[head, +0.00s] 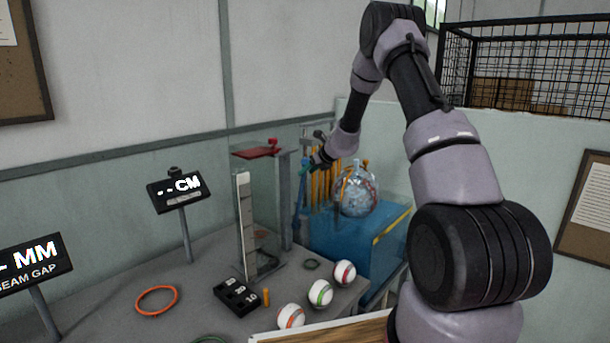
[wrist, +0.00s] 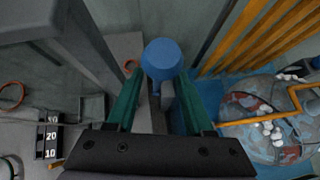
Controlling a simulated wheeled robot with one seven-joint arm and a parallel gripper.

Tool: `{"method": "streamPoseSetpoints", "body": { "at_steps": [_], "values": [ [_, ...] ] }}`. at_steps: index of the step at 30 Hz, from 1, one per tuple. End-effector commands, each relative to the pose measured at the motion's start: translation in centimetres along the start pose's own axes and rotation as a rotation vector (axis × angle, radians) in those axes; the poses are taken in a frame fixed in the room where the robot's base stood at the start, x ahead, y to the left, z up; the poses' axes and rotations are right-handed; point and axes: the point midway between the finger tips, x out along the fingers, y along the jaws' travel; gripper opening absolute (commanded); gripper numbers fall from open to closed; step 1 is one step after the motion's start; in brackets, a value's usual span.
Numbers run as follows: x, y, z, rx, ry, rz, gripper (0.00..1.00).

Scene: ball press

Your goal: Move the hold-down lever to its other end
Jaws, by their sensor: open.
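The hold-down lever is most likely the blue bar (head: 299,192) standing upright beside the press frame in the head view; its upper part lies close to my gripper. In the wrist view a round blue knob (wrist: 162,57) shows between the tips of my gripper (wrist: 162,78), with a finger on each side. My gripper (head: 312,164) is open and points down and left in the head view. The green fingers stand apart, and I cannot tell whether either one touches the knob. The lever below the knob is mostly hidden in the wrist view.
A blue box (head: 345,232) carries a clear rounded bag (head: 356,192) and orange rods (head: 322,186) close right of the lever. A grey post (head: 284,200) and a red plate (head: 257,152) stand left.

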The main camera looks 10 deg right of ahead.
Motion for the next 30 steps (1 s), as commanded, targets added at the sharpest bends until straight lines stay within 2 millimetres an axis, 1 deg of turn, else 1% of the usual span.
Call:
{"method": "streamPoseSetpoints", "body": {
  "at_steps": [1, 3, 6, 10, 15, 22, 23, 24, 26, 27, 29, 30],
  "values": [
    [-1.3, -0.1, 0.2, 0.0, -0.002, -0.002, 0.52],
    [-2.8, -0.1, 0.1, 0.001, -0.002, -0.003, 0.52],
    [-4.7, -0.1, 0.1, 0.001, -0.001, -0.003, 0.52],
    [-6.4, -0.1, 0.1, 0.001, -0.001, -0.002, 0.52],
    [-7.5, -0.1, 0.0, 0.001, 0.0, -0.001, 0.52],
    [-7.5, -0.1, 0.0, 0.001, 0.0, -0.001, 0.52],
    [-7.5, -0.1, 0.0, 0.001, 0.0, -0.001, 0.48],
    [-7.5, -0.1, -0.1, 0.003, 0.0, 0.0, 0.33],
    [-7.2, 0.1, -0.4, 0.016, -0.002, 0.012, 0.1],
    [-6.9, 0.2, -1.0, 0.035, -0.006, 0.03, 0.0],
    [-6.2, 0.8, -2.1, 0.086, -0.019, 0.075, 0.0],
    [-5.7, 1.3, -3.1, 0.135, -0.033, 0.116, 0.0]
  ]
}}
